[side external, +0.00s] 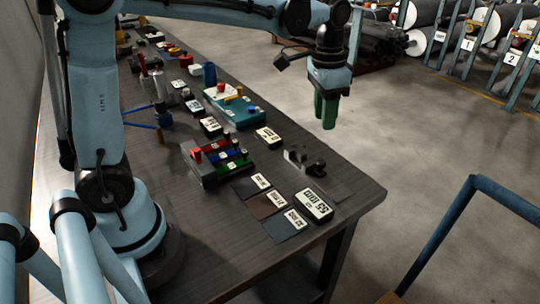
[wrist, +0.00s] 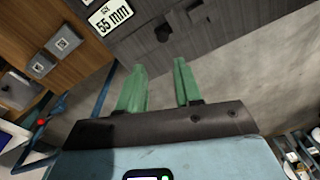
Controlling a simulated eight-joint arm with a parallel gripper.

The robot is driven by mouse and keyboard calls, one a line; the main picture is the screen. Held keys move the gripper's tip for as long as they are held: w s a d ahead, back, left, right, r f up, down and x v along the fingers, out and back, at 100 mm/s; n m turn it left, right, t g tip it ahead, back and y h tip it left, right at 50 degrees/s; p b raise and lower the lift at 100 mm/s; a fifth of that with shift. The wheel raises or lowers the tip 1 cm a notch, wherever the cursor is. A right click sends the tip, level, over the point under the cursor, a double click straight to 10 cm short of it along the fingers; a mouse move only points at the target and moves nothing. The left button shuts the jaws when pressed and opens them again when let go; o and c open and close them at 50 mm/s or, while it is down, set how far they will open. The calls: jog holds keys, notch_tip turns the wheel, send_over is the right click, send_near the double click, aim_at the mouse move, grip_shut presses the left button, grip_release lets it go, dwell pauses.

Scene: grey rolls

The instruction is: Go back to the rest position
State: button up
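My gripper (side external: 327,112) hangs in the air past the table's right edge, fingers pointing down. In the wrist view the two green fingers (wrist: 160,88) stand apart with a clear gap and nothing between them. My blue arm reaches across the top of the side view. The dark wooden table (side external: 345,192) runs away to the back left, well below the gripper.
On the table are a block with red, blue and green slots (side external: 218,160), a teal tray (side external: 228,112), a dark metal fixture (side external: 304,162) and a "55 mm" label (side external: 314,204). A blue rail (side external: 440,235) stands at right. Rolls on racks (side external: 485,27) stand behind. Open floor lies right of the table.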

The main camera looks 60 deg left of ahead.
jog(key=s+a+f+n+t, duration=0.2)
jog(key=s+n+t, duration=0.2)
jog(key=s, duration=0.8)
jog(key=shift+s+f+t, duration=0.15)
jog(key=shift+s+t, duration=0.2)
jog(key=shift+t, duration=0.85)
